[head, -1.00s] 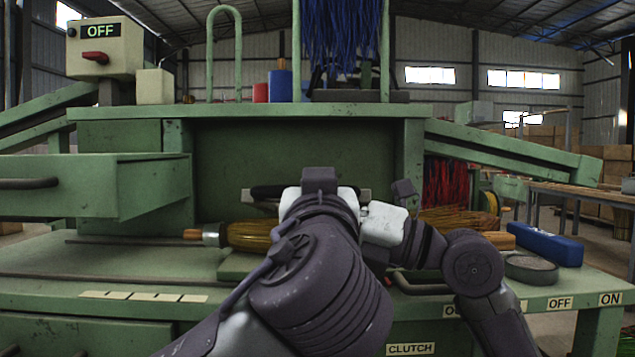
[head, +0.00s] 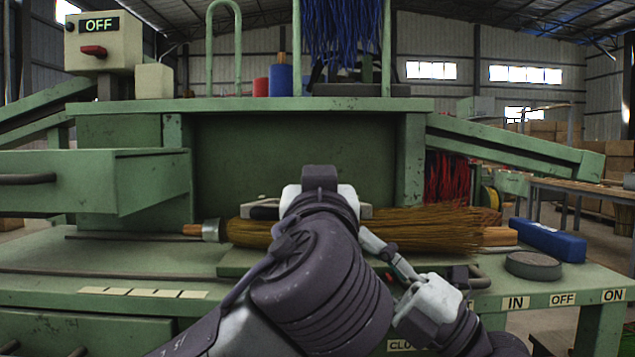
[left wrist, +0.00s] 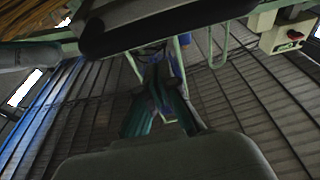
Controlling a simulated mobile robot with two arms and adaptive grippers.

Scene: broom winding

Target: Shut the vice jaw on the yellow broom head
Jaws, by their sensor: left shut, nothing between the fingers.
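The yellow-brown broom head (head: 430,229) lies lengthwise on the green bench, with a metal collar (head: 212,231) at its left end. Behind its left part, a grey and black piece that looks like the vice jaw (head: 265,208) shows on both sides of my left wrist. My left arm covers the middle of the broom and the jaw. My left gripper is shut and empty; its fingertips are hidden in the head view. Whether the jaw touches the broom is hidden. My right gripper (head: 388,258) is in front of the broom head; its finger opening is unclear.
A grey handle (head: 478,278) is at the bench's front, just right of my right gripper. A blue block (head: 548,240) and a round dark disc (head: 531,265) sit at the right end. A green drawer box (head: 150,180) juts out at left. The switch box (head: 100,45) reads OFF.

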